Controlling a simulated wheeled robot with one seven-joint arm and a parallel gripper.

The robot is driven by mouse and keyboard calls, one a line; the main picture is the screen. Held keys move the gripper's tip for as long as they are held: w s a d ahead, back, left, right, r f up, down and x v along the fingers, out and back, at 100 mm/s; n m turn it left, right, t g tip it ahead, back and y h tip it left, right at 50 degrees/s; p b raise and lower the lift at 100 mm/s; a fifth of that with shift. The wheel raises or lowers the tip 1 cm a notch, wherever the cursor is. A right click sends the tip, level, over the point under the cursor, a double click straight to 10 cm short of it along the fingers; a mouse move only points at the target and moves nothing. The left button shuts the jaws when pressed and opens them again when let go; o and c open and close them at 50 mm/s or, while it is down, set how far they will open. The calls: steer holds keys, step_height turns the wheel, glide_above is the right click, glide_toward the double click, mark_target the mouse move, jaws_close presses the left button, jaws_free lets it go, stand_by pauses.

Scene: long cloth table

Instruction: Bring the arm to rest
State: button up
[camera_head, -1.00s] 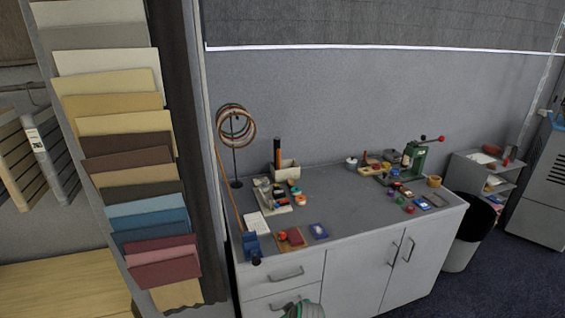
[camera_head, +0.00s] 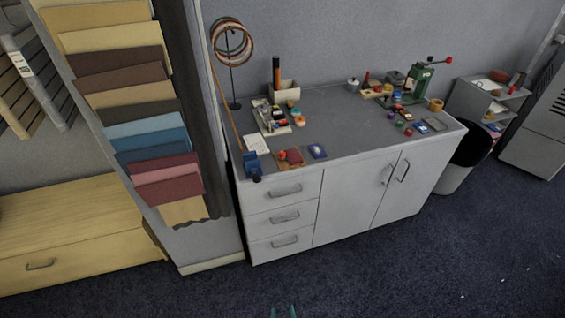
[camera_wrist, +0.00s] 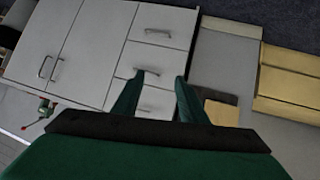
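My gripper (camera_wrist: 160,76) shows in the wrist view as two dark green fingers with a clear gap between the tips. It is open, with nothing between the fingers. In the head view only the tips of my gripper (camera_head: 283,312) show at the bottom edge, over the dark carpet. The rest of my arm is out of the head view. The grey cabinet (camera_wrist: 85,45) with doors and drawers lies beyond the fingers in the wrist view. No contact with it can be seen.
The workbench cabinet (camera_head: 340,205) carries tools and small items, including a green press (camera_head: 415,82). A rack of coloured swatches (camera_head: 140,105) and a wooden drawer unit (camera_head: 80,235) stand left. A bin (camera_head: 465,155) stands right. The carpet (camera_head: 400,275) in front is clear.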

steer(key=s+r+m+t, duration=0.2)
steer(key=s+r+t, duration=0.2)
steer(key=s+r, duration=1.5)
step_height(320, 180, up, 3)
steer(key=shift+s+r, duration=0.1)
steer(key=shift+s, duration=0.25)
steer(key=c, duration=0.3)
steer(key=shift+h, duration=0.3)
steer(key=shift+c, duration=0.2)
